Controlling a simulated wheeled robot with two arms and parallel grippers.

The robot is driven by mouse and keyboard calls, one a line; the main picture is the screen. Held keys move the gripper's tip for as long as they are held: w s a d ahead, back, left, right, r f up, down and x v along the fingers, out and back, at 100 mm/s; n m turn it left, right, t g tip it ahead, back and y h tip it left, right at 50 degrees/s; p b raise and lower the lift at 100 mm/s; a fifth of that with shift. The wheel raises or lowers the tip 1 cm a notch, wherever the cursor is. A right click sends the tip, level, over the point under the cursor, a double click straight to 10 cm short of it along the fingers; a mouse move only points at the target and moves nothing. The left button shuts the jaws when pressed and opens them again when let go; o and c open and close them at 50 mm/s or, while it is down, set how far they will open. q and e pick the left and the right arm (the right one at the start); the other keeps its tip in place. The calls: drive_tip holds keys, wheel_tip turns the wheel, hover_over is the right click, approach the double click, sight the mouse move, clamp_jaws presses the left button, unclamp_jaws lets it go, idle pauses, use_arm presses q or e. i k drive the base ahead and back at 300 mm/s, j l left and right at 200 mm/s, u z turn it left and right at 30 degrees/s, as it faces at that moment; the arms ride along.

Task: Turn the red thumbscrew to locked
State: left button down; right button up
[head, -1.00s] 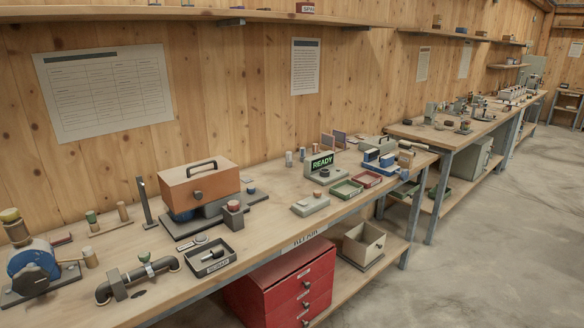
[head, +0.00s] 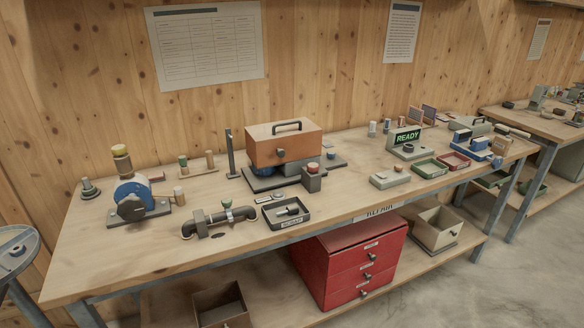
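A small red-topped part (head: 313,167) stands on a dark grey block in front of the orange-brown housing (head: 284,146) with a black handle. Neither of my grippers is in view.
The wooden bench (head: 110,262) also holds a blue machine (head: 131,196), a pipe with a valve (head: 213,223), a black tray (head: 291,222) and a READY display box (head: 407,138). A red drawer cabinet (head: 343,270) stands below. A grey round-topped stand (head: 15,243) is at the left edge.

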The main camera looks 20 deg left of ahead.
sight(313, 168)
drive_tip(key=i+l+u, duration=0.1)
drive_tip(key=i+l, duration=0.35)
drive_tip(key=i, duration=0.15)
drive_tip(key=i+l, duration=0.45)
drive_tip(key=i+u, duration=0.05)
drive_tip(key=i, duration=0.05)
